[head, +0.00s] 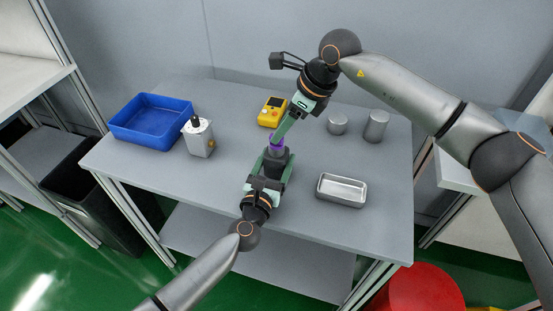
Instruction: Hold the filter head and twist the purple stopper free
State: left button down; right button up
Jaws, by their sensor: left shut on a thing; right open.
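The filter head (275,158) is a dark body standing upright near the middle of the grey table. The purple stopper (277,142) sits at its top. My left gripper (274,161) comes from the front edge and is shut on the filter head, with a green finger on each side of it. My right gripper (278,139) reaches down from the back right. It is open, with its fingertips at the purple stopper and partly covering it. I cannot tell whether the fingers touch the stopper.
On the grey table (240,185), a blue bin (150,136) and a silver canister (200,140) stand left. A yellow device (270,112) lies behind. A red round object (418,290) is on the floor.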

jog(key=v, duration=1.1)
jog(key=shift+r, duration=0.1)
pick_arm(q)
grip_release()
jog(key=shift+s, duration=0.1)
jog(key=v, duration=1.2)
pick_arm(e)
jog(key=shift+s, duration=0.1)
